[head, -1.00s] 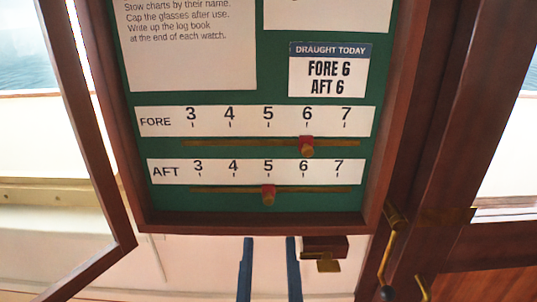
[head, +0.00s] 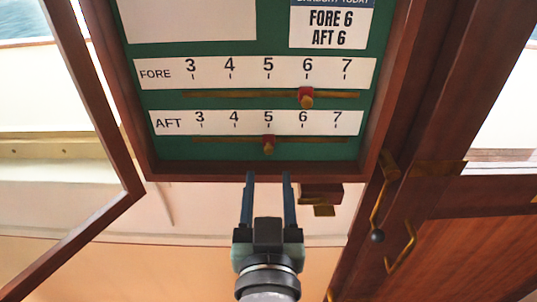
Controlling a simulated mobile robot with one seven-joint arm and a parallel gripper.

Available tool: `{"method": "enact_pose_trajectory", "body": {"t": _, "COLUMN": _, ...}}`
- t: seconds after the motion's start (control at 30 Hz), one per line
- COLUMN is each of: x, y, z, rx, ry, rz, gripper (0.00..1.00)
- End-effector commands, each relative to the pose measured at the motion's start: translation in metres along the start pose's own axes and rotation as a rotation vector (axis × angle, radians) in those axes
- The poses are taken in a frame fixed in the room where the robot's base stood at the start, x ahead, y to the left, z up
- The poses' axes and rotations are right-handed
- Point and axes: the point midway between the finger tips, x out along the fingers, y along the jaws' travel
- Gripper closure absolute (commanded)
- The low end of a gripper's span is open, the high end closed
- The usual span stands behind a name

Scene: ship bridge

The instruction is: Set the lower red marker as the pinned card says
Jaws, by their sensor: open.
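The lower red marker (head: 268,145) sits on the brass AFT rail (head: 225,140), under the 5 of the AFT scale (head: 256,123). The upper red marker (head: 306,97) sits on the FORE rail, under the 6 of the FORE scale (head: 255,73). The pinned card (head: 328,28) reads FORE 6, AFT 6; its blue heading is partly cut off at the top. My gripper (head: 268,178) is open and empty, its two blue fingers pointing up. In the picture its tips overlap the case's lower frame, below the lower marker and apart from it.
The green board sits in a wooden case (head: 260,168). An open wooden-framed door (head: 100,120) stands at left. A small wooden block with brass (head: 321,195) is just right of my fingers. Brass hooks (head: 385,210) are on the wood at right.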

Motion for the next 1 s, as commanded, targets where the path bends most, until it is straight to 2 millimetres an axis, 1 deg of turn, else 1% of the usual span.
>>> {"method": "enact_pose_trajectory", "body": {"t": 0.03, "x": 0.011, "y": 0.000, "z": -0.004, "rx": -0.001, "ry": 0.000, "rz": 0.000, "gripper": 0.49}}
{"method": "enact_pose_trajectory", "body": {"t": 0.2, "x": 0.040, "y": 0.000, "z": -0.004, "rx": -0.001, "ry": 0.000, "rz": 0.000, "gripper": 0.49}}
{"method": "enact_pose_trajectory", "body": {"t": 0.3, "x": 0.053, "y": 0.000, "z": -0.003, "rx": -0.001, "ry": 0.000, "rz": 0.000, "gripper": 0.49}}
{"method": "enact_pose_trajectory", "body": {"t": 0.4, "x": 0.062, "y": 0.000, "z": -0.002, "rx": 0.000, "ry": 0.000, "rz": 0.000, "gripper": 0.49}}
{"method": "enact_pose_trajectory", "body": {"t": 0.6, "x": 0.070, "y": 0.000, "z": -0.001, "rx": 0.000, "ry": -0.001, "rz": 0.000, "gripper": 0.49}}
{"method": "enact_pose_trajectory", "body": {"t": 0.83, "x": 0.070, "y": 0.000, "z": 0.000, "rx": 0.000, "ry": 0.000, "rz": 0.000, "gripper": 0.49}}
{"method": "enact_pose_trajectory", "body": {"t": 0.87, "x": 0.070, "y": 0.000, "z": 0.000, "rx": 0.000, "ry": 0.000, "rz": 0.000, "gripper": 0.53}}
{"method": "enact_pose_trajectory", "body": {"t": 1.0, "x": 0.070, "y": 0.000, "z": 0.000, "rx": 0.000, "ry": 0.000, "rz": 0.000, "gripper": 0.78}}
